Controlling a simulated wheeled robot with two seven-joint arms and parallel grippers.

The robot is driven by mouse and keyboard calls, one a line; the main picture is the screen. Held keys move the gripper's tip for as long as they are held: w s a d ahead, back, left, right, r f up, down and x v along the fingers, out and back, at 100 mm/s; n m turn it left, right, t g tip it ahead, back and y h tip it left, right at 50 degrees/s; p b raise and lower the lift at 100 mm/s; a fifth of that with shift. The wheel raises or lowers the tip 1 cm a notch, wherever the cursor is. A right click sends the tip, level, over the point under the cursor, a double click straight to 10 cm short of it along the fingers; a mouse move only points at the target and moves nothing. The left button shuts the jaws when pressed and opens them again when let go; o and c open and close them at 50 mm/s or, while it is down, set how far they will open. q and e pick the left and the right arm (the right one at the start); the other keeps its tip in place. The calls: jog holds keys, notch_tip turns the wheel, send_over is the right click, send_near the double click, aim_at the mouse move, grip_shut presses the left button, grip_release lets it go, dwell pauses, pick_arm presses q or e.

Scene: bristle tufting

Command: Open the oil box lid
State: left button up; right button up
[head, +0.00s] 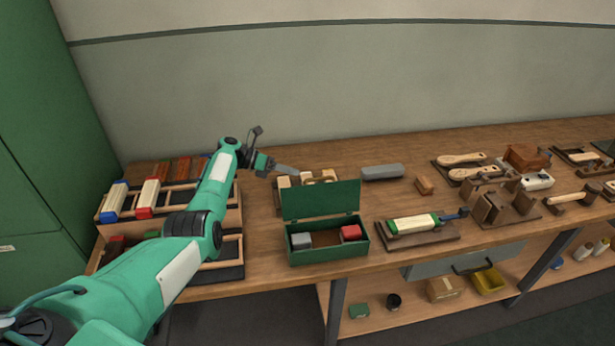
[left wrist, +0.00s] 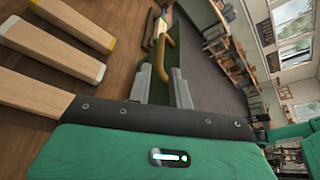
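The green oil box (head: 328,252) stands near the front edge of the bench. Its lid (head: 320,199) is open and stands upright at the back of the box. Inside are a grey block (head: 301,240) and a red block (head: 350,232). My left gripper (head: 288,169) is above and behind the lid's left end, apart from it in the head view. In the left wrist view its two fingers (left wrist: 163,88) are spread with a gap between them. A green panel (left wrist: 178,58) and a brown curved piece (left wrist: 163,58) show beyond the fingers. My right gripper is out of view.
A rack with wooden brush blocks (head: 148,197) stands at left, under my arm. Wooden blocks (head: 284,183) sit behind the lid. A grey bar (head: 382,172) lies to its right. A green-and-cream brush (head: 413,223) lies on a board right of the box.

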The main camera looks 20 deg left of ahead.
pick_arm(q)
jog(key=shift+v, duration=2)
